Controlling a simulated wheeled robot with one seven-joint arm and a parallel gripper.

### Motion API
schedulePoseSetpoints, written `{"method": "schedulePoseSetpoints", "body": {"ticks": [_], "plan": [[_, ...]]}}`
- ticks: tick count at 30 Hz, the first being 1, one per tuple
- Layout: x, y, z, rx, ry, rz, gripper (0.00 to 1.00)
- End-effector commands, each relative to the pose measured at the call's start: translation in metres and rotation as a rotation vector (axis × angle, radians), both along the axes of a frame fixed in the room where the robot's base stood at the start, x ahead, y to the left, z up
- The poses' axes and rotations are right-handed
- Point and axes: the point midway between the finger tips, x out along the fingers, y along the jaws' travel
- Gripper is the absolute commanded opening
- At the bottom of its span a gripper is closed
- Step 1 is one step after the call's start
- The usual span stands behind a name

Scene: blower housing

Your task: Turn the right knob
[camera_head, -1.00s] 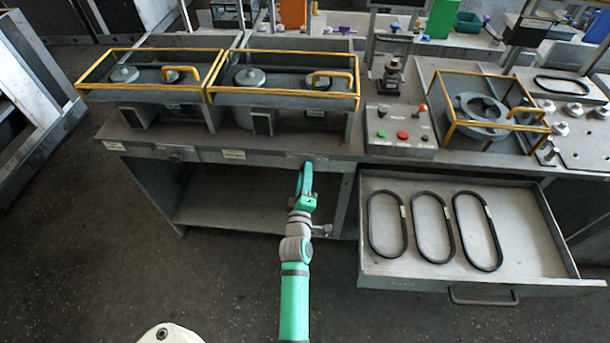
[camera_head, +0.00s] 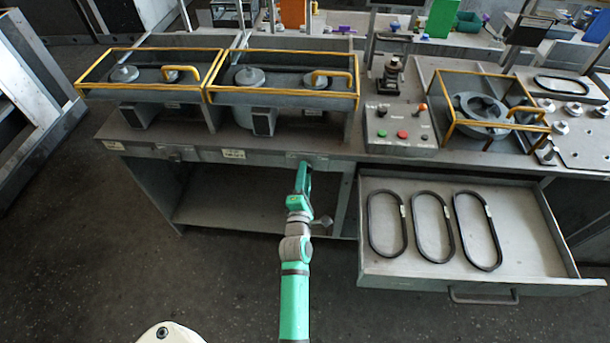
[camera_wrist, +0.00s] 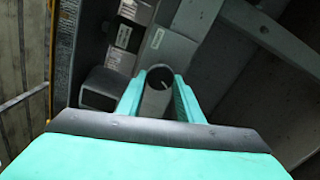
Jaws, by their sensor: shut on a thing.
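The right knob (camera_wrist: 157,92) is a round dark knob with a short light mark, seen end-on between my fingers in the wrist view. It sits on the front edge of the bench. My gripper (camera_wrist: 160,78) is shut on it, with one green finger on each side. In the head view my gripper (camera_head: 304,168) reaches up to the bench's front edge, below the right end of the yellow-framed covers, and hides the knob there.
An open drawer (camera_head: 380,267) with several black belts juts out to the right of my arm. Yellow-framed covers (camera_head: 283,94) stand on the bench above. A button panel (camera_head: 400,149) is to the right. An open shelf (camera_head: 235,205) lies below the bench edge.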

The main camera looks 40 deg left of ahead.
Motion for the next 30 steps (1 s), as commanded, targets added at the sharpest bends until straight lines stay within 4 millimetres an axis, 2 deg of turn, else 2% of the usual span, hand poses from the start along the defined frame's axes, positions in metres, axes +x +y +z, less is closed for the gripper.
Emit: {"method": "schedulePoseSetpoints", "body": {"ticks": [13, 14, 16, 25, 30], "plan": [[0.001, -0.002, -0.001, -0.009, -0.003, -0.003, 0.11], [0.001, -0.002, -0.001, -0.009, -0.003, -0.003, 0.36], [0.001, -0.002, -0.002, -0.009, -0.003, -0.003, 0.52], [0.0, -0.002, -0.001, -0.008, -0.004, -0.002, 0.52], [-0.009, -0.007, -0.001, -0.008, -0.004, -0.002, 0.52]]}}
